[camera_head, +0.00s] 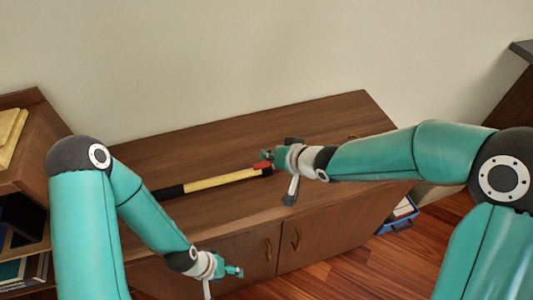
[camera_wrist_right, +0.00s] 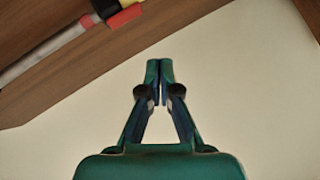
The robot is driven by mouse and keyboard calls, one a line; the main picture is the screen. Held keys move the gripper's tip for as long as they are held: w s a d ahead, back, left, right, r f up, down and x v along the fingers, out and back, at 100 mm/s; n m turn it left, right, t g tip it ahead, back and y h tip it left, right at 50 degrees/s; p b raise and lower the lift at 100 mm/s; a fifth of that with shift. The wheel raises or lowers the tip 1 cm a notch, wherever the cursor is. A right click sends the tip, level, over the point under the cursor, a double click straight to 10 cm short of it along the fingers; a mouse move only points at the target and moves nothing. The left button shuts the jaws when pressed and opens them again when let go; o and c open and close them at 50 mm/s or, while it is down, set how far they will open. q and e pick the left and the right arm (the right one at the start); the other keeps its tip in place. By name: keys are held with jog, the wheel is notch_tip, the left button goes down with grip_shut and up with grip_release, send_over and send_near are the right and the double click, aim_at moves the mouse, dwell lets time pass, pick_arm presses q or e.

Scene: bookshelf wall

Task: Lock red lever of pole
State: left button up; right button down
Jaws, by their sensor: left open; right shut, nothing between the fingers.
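A pole lies along the wooden cabinet top, with a yellow section (camera_head: 222,180), a black grip (camera_head: 168,192) at its left and a red lever (camera_head: 262,165) at its right end. In the right wrist view the red lever (camera_wrist_right: 125,16) sits beside a black collar (camera_wrist_right: 105,8), with a grey-white rod (camera_wrist_right: 45,56) running left. My right gripper (camera_head: 267,155) is shut and empty, close to the lever; its fingertips (camera_wrist_right: 160,64) appear apart from it in the wrist view. My left gripper (camera_head: 236,271) is open and empty, in front of the cabinet, away from the pole.
The cabinet top (camera_head: 330,125) is clear behind the pole and backs onto a pale wall (camera_head: 230,60). Bookshelves (camera_head: 25,185) stand at the left. A dark shelf edge (camera_head: 520,50) is at the upper right.

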jog(key=s+r, duration=0.1)
jog(key=r, duration=0.1)
jog(key=s+d+r, duration=0.1)
jog(key=s, duration=0.1)
jog(key=shift+s+d+r, duration=0.15)
jog(key=shift+s+r, duration=0.1)
jog(key=shift+r, duration=0.1)
